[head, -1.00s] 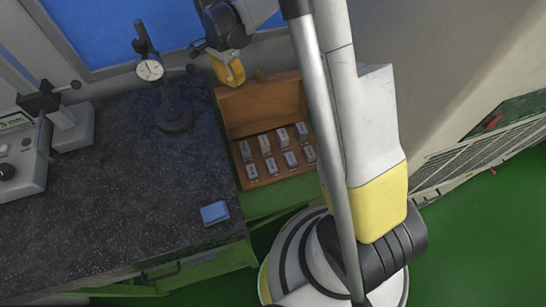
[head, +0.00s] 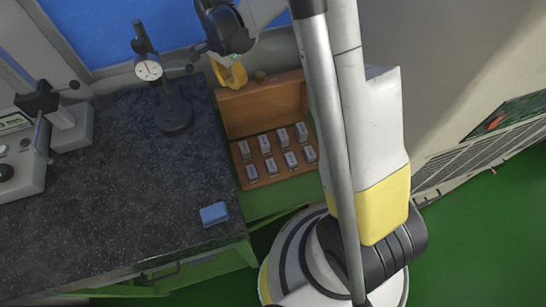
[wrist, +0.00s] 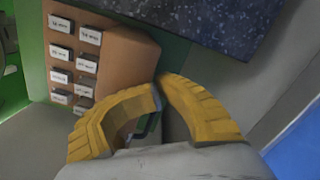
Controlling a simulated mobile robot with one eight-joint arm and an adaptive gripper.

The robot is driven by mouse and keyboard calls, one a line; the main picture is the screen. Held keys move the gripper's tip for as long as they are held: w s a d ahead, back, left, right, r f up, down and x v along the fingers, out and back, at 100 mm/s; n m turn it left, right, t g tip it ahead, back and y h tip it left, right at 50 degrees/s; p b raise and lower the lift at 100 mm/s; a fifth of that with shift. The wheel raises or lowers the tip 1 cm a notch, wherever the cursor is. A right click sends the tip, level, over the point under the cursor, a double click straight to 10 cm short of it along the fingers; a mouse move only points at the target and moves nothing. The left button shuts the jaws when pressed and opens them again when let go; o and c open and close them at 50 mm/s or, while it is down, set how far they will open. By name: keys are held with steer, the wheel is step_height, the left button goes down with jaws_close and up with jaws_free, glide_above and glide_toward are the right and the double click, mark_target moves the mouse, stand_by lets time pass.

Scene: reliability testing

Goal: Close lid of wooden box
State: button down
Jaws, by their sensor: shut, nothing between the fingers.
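The wooden box (head: 240,180) stands open at the right end of the dark bench, with several small labelled metal blocks inside. Its lid (head: 262,106) is raised upright along the back side. My gripper (head: 232,74), with yellow fingers, is shut and empty at the upper left corner of the lid, on its back side. In the wrist view the fingers (wrist: 157,92) lie close beside the lid (wrist: 135,62); I cannot tell whether they touch it. Part of the box's right side is hidden by my arm in the head view.
A dial gauge on a stand (head: 173,112) is on the dark bench (head: 110,200), left of the box. A blue block (head: 214,214) lies near the bench's front edge. A grey instrument (head: 22,155) is at far left. A wall is behind the box.

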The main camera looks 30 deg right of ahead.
steer(key=s+a+b, duration=0.1)
steer(key=s+a, duration=0.1)
steer(key=s, duration=1)
steer(key=shift+a, duration=0.35)
stand_by(0.5)
steer(key=shift+f, duration=0.2)
steer(key=shift+r, duration=0.1)
step_height(320, 180, up, 9)
steer(key=p, duration=0.6)
steer(key=shift+w, duration=0.35)
steer(key=shift+s, duration=0.1)
